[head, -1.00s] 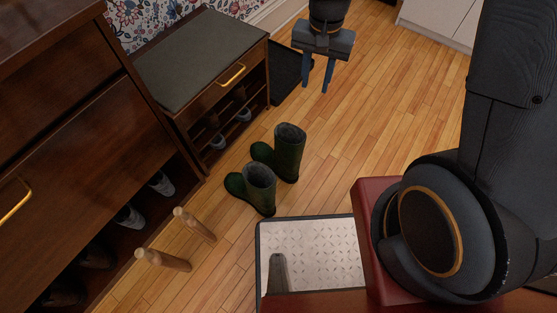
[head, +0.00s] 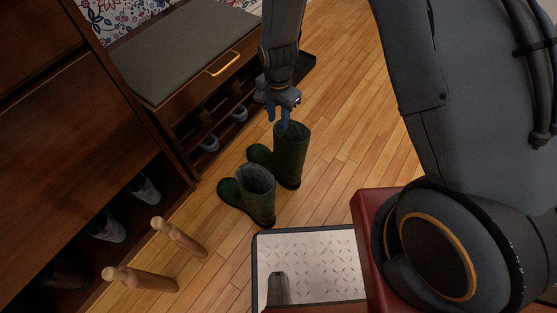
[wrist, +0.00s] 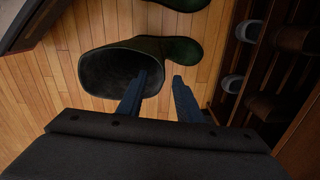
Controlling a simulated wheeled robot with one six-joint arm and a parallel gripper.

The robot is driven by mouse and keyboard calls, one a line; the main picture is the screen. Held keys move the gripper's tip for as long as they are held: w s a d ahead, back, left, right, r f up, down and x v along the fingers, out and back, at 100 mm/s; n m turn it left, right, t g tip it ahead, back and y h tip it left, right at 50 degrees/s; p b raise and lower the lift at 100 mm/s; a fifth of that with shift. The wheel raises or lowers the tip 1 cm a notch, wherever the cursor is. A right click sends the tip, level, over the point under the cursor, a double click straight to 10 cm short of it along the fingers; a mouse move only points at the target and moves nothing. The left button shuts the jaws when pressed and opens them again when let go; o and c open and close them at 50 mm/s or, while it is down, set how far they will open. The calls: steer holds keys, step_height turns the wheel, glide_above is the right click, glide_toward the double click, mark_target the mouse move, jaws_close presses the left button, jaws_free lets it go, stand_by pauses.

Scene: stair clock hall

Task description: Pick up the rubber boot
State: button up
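Two dark green rubber boots stand upright side by side on the wood floor. The farther boot (head: 290,158) is under my gripper (head: 283,120), and the nearer boot (head: 256,195) stands in front of it. In the wrist view my gripper (wrist: 159,82) is open, its blue fingers apart. One finger overlaps the open top of the farther boot (wrist: 95,75), seemingly at or inside the rim; the other is outside, on the toe side. Contact cannot be told. Part of the nearer boot (wrist: 185,4) shows at the top edge of the wrist view.
A shoe bench (head: 185,50) with shoes in its cubbies stands close behind the boots. A dark cabinet (head: 90,130) is at left. Two wooden pegs (head: 180,238) stick out in front of it. Open floor (head: 345,130) lies to the right.

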mark_target(277, 127)
steer(key=f, duration=0.1)
steer(key=f+b, duration=0.1)
steer(key=f, duration=0.3)
steer(key=shift+w+a+b, duration=0.1)
steer(key=shift+a+b, duration=0.15)
steer(key=shift+b, duration=0.15)
jaws_close()
steer(key=shift+w+r, duration=0.1)
stand_by(0.8)
